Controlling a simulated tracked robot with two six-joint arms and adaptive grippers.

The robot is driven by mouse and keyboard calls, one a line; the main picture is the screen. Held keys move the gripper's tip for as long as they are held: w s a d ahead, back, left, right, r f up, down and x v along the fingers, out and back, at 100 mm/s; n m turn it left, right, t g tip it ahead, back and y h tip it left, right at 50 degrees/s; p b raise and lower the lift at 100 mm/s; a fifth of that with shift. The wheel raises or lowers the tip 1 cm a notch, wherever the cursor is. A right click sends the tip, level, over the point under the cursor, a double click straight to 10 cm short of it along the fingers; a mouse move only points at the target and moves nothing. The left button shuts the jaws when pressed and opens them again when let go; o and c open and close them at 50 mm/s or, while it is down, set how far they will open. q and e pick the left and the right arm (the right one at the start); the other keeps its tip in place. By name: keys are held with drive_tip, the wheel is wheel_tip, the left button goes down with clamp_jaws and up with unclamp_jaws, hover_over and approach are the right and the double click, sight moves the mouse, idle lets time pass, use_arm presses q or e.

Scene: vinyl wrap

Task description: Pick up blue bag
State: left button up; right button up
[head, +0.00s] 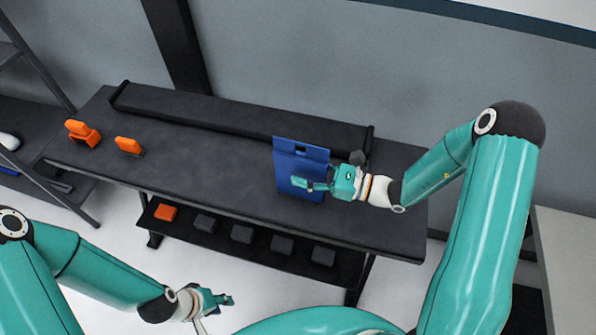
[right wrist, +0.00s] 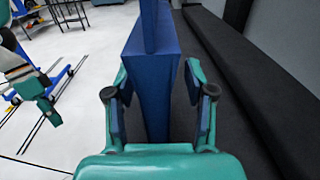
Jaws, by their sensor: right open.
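The blue bag (head: 292,158) stands upright on the dark bench (head: 220,180), right of its middle. It has a slot-like handle opening near its top edge. My right gripper (head: 318,185) is at the bag's right side, partly covering its lower part. In the right wrist view the bag (right wrist: 158,60) stands between the two spread fingers of my right gripper (right wrist: 158,90). The right gripper is open, with a small gap on at least its right side. My left gripper (head: 222,299) hangs low in front of the bench, away from the bag; its finger opening is too small to tell.
Two orange items (head: 82,134) (head: 129,146) stand at the bench's left end. A long dark roll (head: 235,117) lies along the back. A lower shelf holds an orange block (head: 165,212) and several dark blocks. The bench's middle is clear.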

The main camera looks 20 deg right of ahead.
drive_tip(key=shift+w+a+f, duration=0.1)
drive_tip(key=shift+w+a, duration=0.3)
drive_tip(key=shift+a, duration=0.1)
clamp_jaws()
